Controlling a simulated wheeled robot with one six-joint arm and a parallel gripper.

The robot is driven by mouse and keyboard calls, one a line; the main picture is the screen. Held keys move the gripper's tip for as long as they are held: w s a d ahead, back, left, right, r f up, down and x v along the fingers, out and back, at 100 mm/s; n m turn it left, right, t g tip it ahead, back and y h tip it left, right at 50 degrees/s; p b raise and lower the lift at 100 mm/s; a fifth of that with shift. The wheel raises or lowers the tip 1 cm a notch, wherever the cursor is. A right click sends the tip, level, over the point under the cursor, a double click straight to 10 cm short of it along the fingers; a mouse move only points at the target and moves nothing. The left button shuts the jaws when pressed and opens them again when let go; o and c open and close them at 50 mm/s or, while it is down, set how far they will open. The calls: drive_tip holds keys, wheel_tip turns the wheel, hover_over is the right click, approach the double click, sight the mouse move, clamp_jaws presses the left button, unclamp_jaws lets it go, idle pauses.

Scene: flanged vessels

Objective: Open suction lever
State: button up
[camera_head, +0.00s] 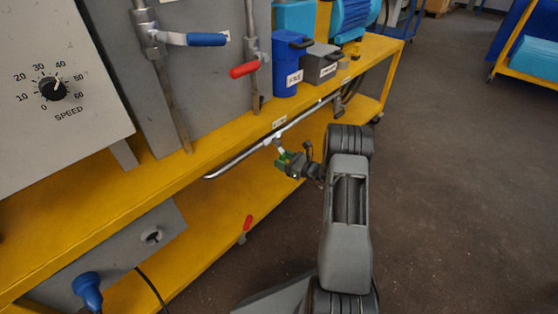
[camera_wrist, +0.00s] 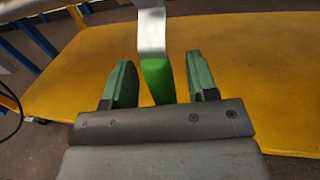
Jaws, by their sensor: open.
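A lever with a bright green grip (camera_wrist: 158,78) and a bent metal shank shows in the wrist view. Its grip reaches down between the two dark green fingers of my gripper (camera_wrist: 160,70). There are gaps on both sides, so the gripper is open around the grip and not clamped on it. In the head view my gripper (camera_head: 288,161) is at the front edge of the yellow cart, just below a metal pipe (camera_head: 250,149). The lever's shank (camera_head: 279,144) shows there in small; its grip is hard to tell from my green fingers. No label names this lever.
The yellow cart (camera_head: 205,146) has a lower shelf (camera_head: 215,222). Other levers are blue (camera_head: 205,39), red (camera_head: 245,70) and low red (camera_head: 248,222). A blue container (camera_head: 288,65) and grey box (camera_head: 320,64) stand on top.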

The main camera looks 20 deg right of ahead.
drive_tip(key=shift+x, duration=1.1)
clamp_jaws()
